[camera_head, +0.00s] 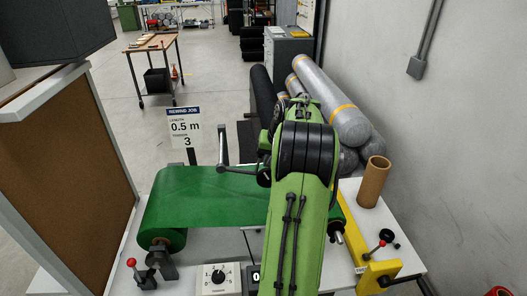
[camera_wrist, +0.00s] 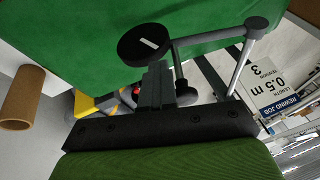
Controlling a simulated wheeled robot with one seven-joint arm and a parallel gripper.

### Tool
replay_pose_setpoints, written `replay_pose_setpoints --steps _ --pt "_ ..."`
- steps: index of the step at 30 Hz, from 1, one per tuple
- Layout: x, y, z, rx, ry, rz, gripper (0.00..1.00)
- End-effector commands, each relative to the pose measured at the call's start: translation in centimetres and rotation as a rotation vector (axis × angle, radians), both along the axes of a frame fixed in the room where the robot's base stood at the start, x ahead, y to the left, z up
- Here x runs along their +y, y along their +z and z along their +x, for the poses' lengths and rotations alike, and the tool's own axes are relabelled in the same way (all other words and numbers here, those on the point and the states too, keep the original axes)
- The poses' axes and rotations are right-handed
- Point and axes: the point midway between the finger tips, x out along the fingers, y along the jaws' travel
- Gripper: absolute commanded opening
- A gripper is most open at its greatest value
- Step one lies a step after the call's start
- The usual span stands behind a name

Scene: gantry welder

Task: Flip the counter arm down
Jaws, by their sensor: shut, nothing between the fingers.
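The likely counter arm is a grey linkage. In the head view its rod and joint (camera_head: 221,166) stand out left of my green arm, above the green sheet, with an upright grey bar. In the wrist view the grey bar (camera_wrist: 212,38) crosses over the green sheet, with a dark disc (camera_wrist: 145,45) bearing a white mark at its left. My gripper (camera_wrist: 155,70) is shut and empty, its tips just by the disc and bar in the wrist view; I cannot tell whether they touch. The gripper is hidden behind my arm in the head view.
The green sheet (camera_head: 200,196) lies on the machine between rollers. A job sign (camera_head: 185,128) stands behind it. A yellow bracket (camera_head: 372,272) with a red-knobbed lever and a cardboard tube (camera_head: 374,182) are at right. A brown-panelled stand (camera_head: 70,180) is at left.

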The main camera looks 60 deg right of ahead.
Motion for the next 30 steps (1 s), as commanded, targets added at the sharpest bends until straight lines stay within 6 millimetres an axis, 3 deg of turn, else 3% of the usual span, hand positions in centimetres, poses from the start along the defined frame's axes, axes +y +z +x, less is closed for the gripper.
replay_pose_setpoints --steps 4,15,30 --pt "-0.4 -2.1 -0.4 -0.108 -0.002 0.092 0.00" --pt "-0.3 -7.0 -0.1 -0.139 0.004 0.114 0.00" --pt "0.3 -10.0 0.5 -0.202 0.005 0.174 0.00"
